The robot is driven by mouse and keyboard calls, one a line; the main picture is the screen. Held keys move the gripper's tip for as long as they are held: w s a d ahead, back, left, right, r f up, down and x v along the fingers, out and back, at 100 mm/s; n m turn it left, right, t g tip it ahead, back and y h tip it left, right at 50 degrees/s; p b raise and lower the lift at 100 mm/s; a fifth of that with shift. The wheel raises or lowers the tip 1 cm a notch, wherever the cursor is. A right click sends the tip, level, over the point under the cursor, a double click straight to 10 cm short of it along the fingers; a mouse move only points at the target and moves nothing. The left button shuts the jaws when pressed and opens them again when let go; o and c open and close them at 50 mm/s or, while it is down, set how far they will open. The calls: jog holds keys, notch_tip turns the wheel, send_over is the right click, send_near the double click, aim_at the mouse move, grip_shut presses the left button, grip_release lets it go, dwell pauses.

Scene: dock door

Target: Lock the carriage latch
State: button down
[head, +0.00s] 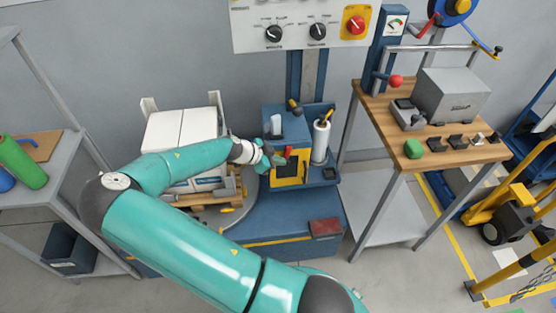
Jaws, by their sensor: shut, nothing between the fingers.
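A blue carriage (262,121) stands at the foot of a blue mast. Its front carries a yellow-framed dark panel (291,170). A small red part (288,152) shows at the top of this panel; I cannot tell for sure whether it is the latch handle, nor which position it is in. My gripper (277,157) is shut and empty, right in front of the panel's upper left, close to the red part. I cannot tell whether it touches. My gripper hides part of the carriage front.
White boxes (182,128) on a wooden pallet stand left of the carriage. A white film roll (320,141) stands at its right. A control panel (300,22) with a red button hangs above. A wooden workbench (440,155) is at the right, a grey shelf (30,196) at the left.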

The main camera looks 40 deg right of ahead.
jog(key=shift+w+r, duration=0.1)
jog(key=shift+r, duration=0.05)
jog(key=shift+r, duration=0.65)
jog(key=shift+a+r, duration=0.1)
jog(key=shift+r, duration=0.05)
